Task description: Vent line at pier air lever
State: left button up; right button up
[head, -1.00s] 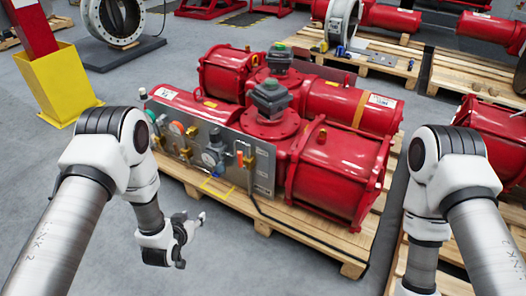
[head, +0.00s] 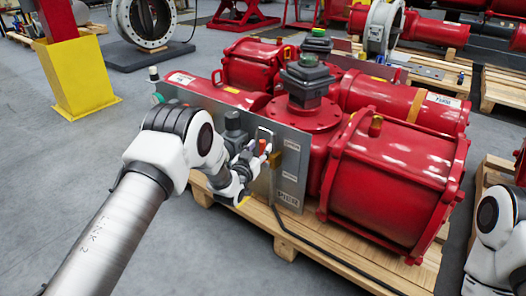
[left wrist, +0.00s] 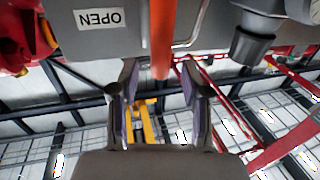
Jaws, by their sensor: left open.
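The red-orange air lever (head: 262,147) stands on the grey panel (head: 290,172) of the red actuator, beside a brass-coloured fitting. In the left wrist view the lever (left wrist: 162,38) hangs from the top middle, its free end level with my fingertips and between them in the picture. My left gripper (head: 257,160) is at the panel's front face, by the lever. Its fingers (left wrist: 158,78) are apart, with gaps showing on both sides of the lever. Contact cannot be told. My right gripper is out of view.
A dark regulator with a gauge (left wrist: 258,25) is close by the lever. A metal tube loop (head: 265,132) rises near it. The actuator (head: 395,175) rests on a wooden pallet (head: 262,226). My left arm hides part of the panel. The floor in front is clear.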

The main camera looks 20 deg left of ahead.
aim_at(261, 146)
pick_arm(q)
jog(key=w, duration=0.2)
jog(key=shift+w+d+f+b, duration=0.1)
jog(key=shift+w+f+b, duration=0.2)
jog(key=shift+b, duration=0.1)
jog(key=shift+w+r, duration=0.15)
jog(key=shift+w, duration=0.05)
grip_shut()
jog(key=shift+r, duration=0.1)
